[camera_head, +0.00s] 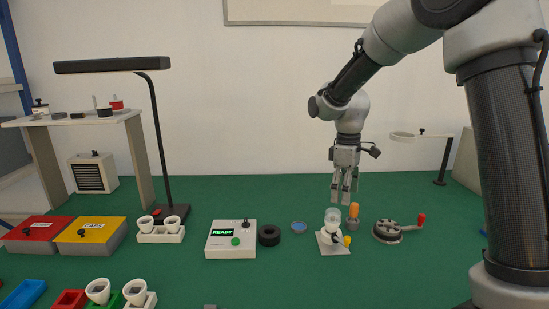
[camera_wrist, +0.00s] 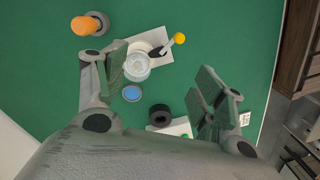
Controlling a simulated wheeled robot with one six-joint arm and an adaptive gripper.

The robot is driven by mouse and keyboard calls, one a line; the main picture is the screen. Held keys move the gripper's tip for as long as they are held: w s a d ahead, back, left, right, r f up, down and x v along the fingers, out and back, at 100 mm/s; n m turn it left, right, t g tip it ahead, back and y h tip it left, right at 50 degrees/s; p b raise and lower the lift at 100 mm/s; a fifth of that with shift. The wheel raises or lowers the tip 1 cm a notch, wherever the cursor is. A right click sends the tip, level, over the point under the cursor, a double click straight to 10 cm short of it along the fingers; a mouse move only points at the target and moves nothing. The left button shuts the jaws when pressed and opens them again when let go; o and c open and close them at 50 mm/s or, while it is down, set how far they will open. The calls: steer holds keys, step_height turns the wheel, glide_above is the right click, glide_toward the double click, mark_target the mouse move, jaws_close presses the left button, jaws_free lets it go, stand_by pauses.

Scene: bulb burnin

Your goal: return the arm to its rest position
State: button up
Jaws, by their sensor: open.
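My arm reaches in from the upper right in the head view. My gripper (camera_head: 345,190) points down above the green table (camera_head: 290,190). It is just behind a white fixture (camera_head: 334,243) with a clear-topped bulb (camera_head: 333,218) and a yellow-knobbed lever. In the wrist view the fingers of my gripper (camera_wrist: 160,92) are spread wide. Nothing is held between them. The bulb (camera_wrist: 137,67) shows beyond the left finger, partly beside it. An orange-handled piece (camera_head: 353,212) stands right of the bulb, close to my gripper in the picture.
A tester box (camera_head: 231,239) reads READY, with a black ring (camera_head: 269,235) and a blue disc (camera_head: 299,227) beside it. A crank device (camera_head: 395,231) sits at right. A black lamp (camera_head: 158,140), red box (camera_head: 36,234) and yellow box (camera_head: 91,235) stand left. The back right table is mostly clear.

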steer(key=s+d+r+m+t, duration=0.1)
steer(key=s+d+r+m, duration=0.2)
steer(key=s, duration=0.6)
steer(key=s+d+r+m+t, duration=0.2)
steer(key=s+d+r+m, duration=0.2)
steer(key=s, duration=0.5)
steer(key=s+d+r+m+t, duration=0.2)
steer(key=s+d+r+m, duration=0.2)
steer(key=s, duration=0.5)
steer(key=shift+d+r, duration=0.2)
steer(key=shift+d, duration=1.1)
